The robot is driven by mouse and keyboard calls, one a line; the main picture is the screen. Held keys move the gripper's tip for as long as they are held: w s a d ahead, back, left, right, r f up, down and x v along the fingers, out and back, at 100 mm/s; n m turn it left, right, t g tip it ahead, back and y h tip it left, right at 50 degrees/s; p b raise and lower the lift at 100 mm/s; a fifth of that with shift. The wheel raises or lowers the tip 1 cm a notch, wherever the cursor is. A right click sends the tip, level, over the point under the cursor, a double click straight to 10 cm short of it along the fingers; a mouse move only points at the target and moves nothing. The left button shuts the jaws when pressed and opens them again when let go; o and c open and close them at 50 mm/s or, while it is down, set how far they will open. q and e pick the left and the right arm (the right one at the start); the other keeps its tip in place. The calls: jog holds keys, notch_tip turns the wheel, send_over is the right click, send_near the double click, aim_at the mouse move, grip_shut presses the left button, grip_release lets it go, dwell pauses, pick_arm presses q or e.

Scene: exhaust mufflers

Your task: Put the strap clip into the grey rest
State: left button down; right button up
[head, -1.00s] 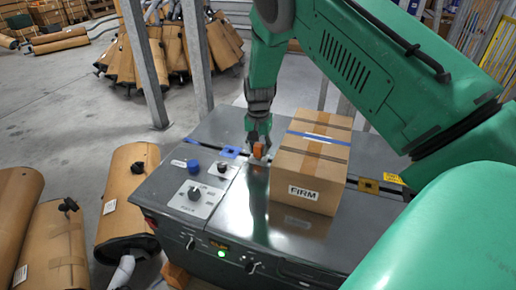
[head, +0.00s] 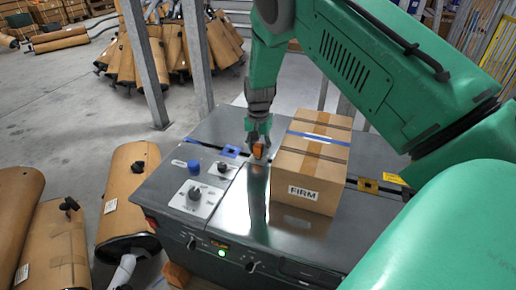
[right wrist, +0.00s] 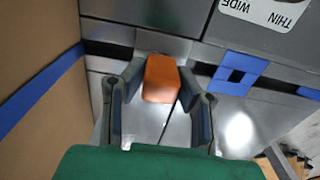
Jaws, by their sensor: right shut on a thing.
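My right gripper (head: 258,147) is shut on a small orange block, which I take to be the strap clip (head: 258,152). It holds the clip over the grey bench top, just left of the carton. In the right wrist view the clip (right wrist: 161,78) sits between the two fingers of the gripper (right wrist: 160,98). A paler grey patch (right wrist: 165,46) shows just behind the clip there; I cannot tell whether it is the grey rest. The clip's height above the bench is unclear. My left gripper is not in view.
A taped carton (head: 311,165) stands close to the right of the gripper. A blue square frame (head: 230,151), blue knob (head: 194,166) and dial panel (head: 196,197) lie to the left. The bench top (head: 238,200) in front is clear. Wrapped mufflers (head: 128,192) stand on the floor at left.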

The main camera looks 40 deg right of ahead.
jog(key=shift+f, duration=0.35)
jog(key=o, duration=1.1)
jog(key=shift+r, duration=0.3)
notch_tip(320, 180, up, 11)
jog(key=shift+r, duration=0.15)
